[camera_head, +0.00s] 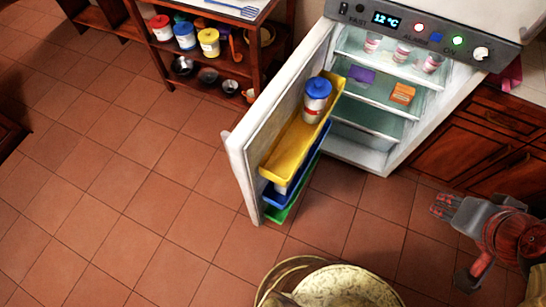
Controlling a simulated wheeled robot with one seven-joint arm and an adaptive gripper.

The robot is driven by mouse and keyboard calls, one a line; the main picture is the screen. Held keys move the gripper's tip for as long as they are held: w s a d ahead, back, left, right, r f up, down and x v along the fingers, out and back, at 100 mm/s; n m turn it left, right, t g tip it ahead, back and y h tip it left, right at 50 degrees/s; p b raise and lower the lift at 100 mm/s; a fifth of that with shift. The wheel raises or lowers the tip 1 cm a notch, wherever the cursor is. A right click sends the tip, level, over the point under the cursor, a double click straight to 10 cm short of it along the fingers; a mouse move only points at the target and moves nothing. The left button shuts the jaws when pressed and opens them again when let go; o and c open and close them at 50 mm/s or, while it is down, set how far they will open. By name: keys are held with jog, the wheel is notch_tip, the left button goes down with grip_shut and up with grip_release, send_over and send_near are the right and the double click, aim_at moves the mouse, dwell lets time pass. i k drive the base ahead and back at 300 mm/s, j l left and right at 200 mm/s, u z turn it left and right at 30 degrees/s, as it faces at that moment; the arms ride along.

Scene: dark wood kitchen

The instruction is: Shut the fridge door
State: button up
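The fridge door (243,150) stands wide open, swung out to the left over the tiled floor. Its inner side faces right and carries a yellow shelf (285,150), with blue and green bins below. A white bottle with a blue lid (316,100) stands on the yellow shelf. The fridge body (374,160) is at the top centre right, with its shelves exposed. My gripper (437,206) is at the right, low in front of the wooden cabinets, pointing left. It is well apart from the door, with floor between them. Its finger gap is not clear.
Cups, a purple box (361,75) and an orange box (402,93) sit inside the fridge. A wooden rack (256,62) with jars and bowls stands behind the door. Wooden cabinets (485,140) flank the fridge at right. The tiled floor (130,190) at left is clear.

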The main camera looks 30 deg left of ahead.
aim_at(268, 146)
jog(key=k+j+z, duration=0.1)
jog(key=k+j, duration=0.55)
jog(key=i+j, duration=0.1)
jog(key=j, duration=1)
jog(key=i+j+z, duration=0.15)
jog(key=j, duration=0.9)
jog(key=k+j+u, duration=0.2)
jog(key=j, duration=0.25)
jog(key=j+u, duration=0.15)
jog(key=j, duration=0.3)
jog(key=i, duration=0.05)
